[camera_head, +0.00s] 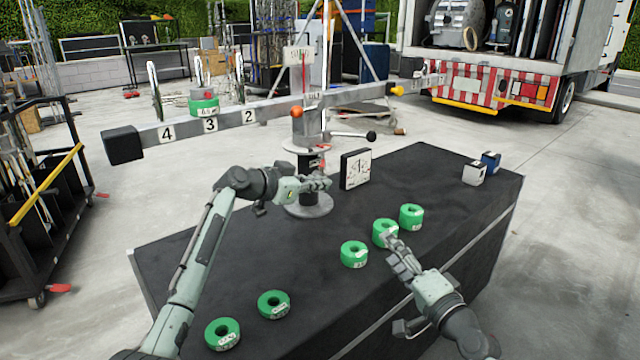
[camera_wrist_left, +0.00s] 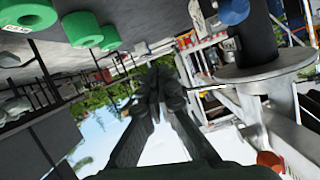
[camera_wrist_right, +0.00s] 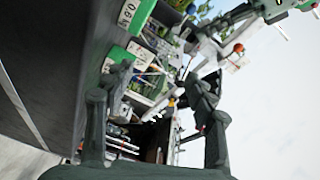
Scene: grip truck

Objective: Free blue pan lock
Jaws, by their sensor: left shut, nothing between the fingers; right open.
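A blue knob (camera_wrist_left: 233,12) shows at the top of the left wrist view, on the dark column of the stand; I take it to be the blue pan lock. In the head view I cannot make it out. The stand (camera_head: 310,204) has a round grey base on the black table and carries a numbered beam (camera_head: 220,121). My left gripper (camera_head: 325,183) is shut and empty beside the column, apart from the blue knob in the left wrist view (camera_wrist_left: 160,88). My right gripper (camera_head: 392,244) is open and empty by a green ring (camera_head: 384,232); whether they touch is unclear.
Several more green rings, such as one at the front left (camera_head: 222,334), lie on the black table (camera_head: 430,165). A square white-faced plate (camera_head: 356,169) stands near the column. A black-ball lever (camera_head: 371,135) sticks out right.

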